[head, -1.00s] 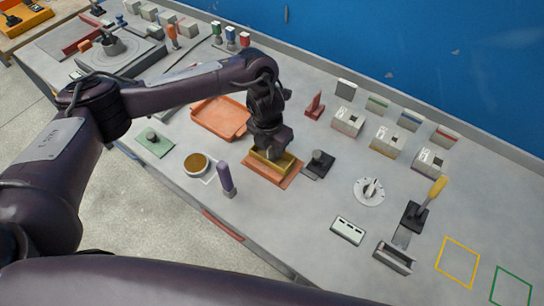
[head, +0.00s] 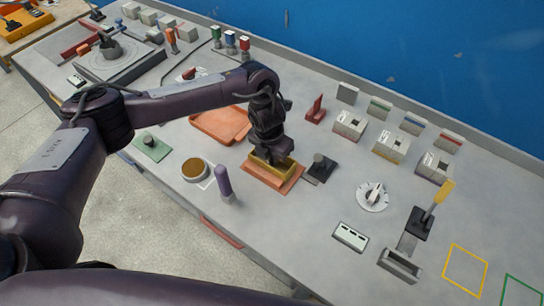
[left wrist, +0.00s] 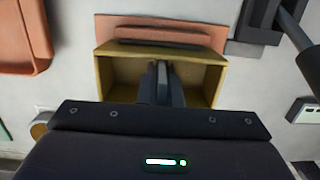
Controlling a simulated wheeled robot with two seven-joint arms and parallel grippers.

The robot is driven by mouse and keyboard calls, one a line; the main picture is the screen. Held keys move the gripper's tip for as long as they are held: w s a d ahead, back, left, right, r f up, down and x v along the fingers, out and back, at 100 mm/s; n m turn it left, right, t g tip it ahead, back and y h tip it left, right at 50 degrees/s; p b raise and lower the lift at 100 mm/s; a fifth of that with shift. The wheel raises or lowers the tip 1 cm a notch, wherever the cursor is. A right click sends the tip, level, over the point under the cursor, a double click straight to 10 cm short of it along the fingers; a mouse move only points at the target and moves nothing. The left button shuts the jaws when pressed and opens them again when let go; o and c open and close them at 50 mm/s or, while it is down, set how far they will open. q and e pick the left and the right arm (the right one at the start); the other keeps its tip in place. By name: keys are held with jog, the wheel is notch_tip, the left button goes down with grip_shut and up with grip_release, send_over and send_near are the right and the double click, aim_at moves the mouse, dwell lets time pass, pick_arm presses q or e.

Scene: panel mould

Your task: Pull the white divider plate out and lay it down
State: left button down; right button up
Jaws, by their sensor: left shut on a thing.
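The open yellow mould box (head: 268,174) sits on an orange base plate (head: 284,186) on the grey bench. It also shows in the left wrist view (left wrist: 215,85). My left gripper (head: 271,158) points down into it from above. In the left wrist view its two grey fingers (left wrist: 162,84) reach into the middle of the box, close together. They are shut on a thin thing, seemingly the white divider plate, which the fingers hide almost wholly. I cannot tell whether it is lifted. My right gripper is not in view.
An orange tray (head: 222,124) lies behind left of the box, and a black block with a knob (head: 320,168) stands close on its right. A purple-handled tool (head: 224,183) and a brown round dish (head: 196,169) are at the front left.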

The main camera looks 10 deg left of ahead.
pick_arm(q)
jog(key=shift+r+p, duration=0.45)
jog(key=shift+r, duration=0.2)
jog(key=shift+r+p, duration=2)
jog(key=shift+r, duration=1.05)
jog(key=shift+r+p, duration=1.35)
jog(key=shift+r, duration=0.65)
